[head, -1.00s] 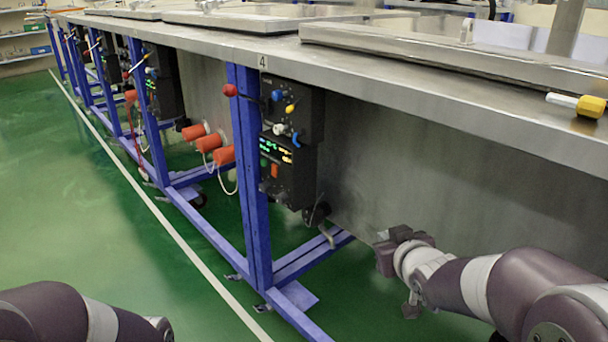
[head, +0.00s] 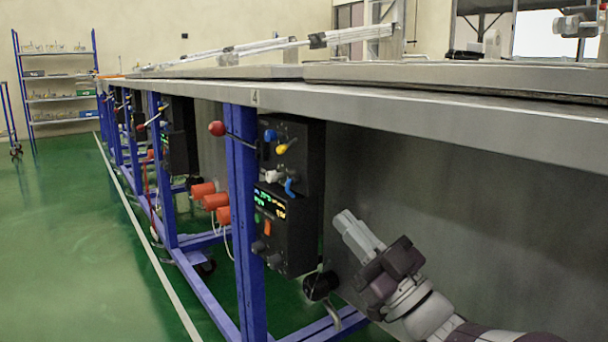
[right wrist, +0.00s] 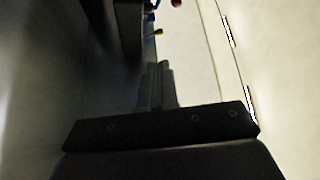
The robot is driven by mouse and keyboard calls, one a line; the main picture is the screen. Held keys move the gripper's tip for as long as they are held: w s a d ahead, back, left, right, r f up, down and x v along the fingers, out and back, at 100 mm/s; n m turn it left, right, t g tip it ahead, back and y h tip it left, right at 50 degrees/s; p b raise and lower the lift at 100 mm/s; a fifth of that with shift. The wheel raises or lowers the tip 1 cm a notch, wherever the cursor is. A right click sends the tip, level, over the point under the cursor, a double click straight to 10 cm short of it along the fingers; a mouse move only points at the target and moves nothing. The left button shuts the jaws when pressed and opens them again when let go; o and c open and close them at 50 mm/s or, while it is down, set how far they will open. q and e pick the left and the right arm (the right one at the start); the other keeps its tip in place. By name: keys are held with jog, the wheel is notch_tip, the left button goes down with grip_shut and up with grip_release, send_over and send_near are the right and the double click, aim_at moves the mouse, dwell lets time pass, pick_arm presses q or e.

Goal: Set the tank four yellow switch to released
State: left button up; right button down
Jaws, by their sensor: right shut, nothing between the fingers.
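The tank four control box (head: 290,160) hangs under the table edge by a blue leg, below the label 4 (head: 254,98). Its yellow switch (head: 286,146) sticks out of the upper part, below and right of a blue switch (head: 269,135). The yellow switch also shows small in the right wrist view (right wrist: 159,32). My right gripper (head: 343,219) is shut and empty, to the right of the box and lower than the yellow switch, apart from it. In the right wrist view its fingers (right wrist: 157,72) point up toward the switches. My left gripper is not in view.
A red knob (head: 217,128) on a rod stands left of the box. A white knob (head: 272,177) and a blue lever (head: 290,187) sit below the yellow switch. Orange plugs (head: 212,202) hang behind the leg. The metal table edge (head: 420,118) runs above my right arm.

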aim_at(283, 152)
jog(key=p+x, duration=0.9)
jog(key=x, duration=0.3)
jog(key=shift+a+r, duration=0.1)
jog(key=shift+r, duration=0.3)
jog(key=shift+w+a+r+p, duration=0.2)
jog(key=shift+w+a+p, duration=0.15)
jog(key=shift+w+a, duration=0.1)
jog(key=shift+w, duration=0.1)
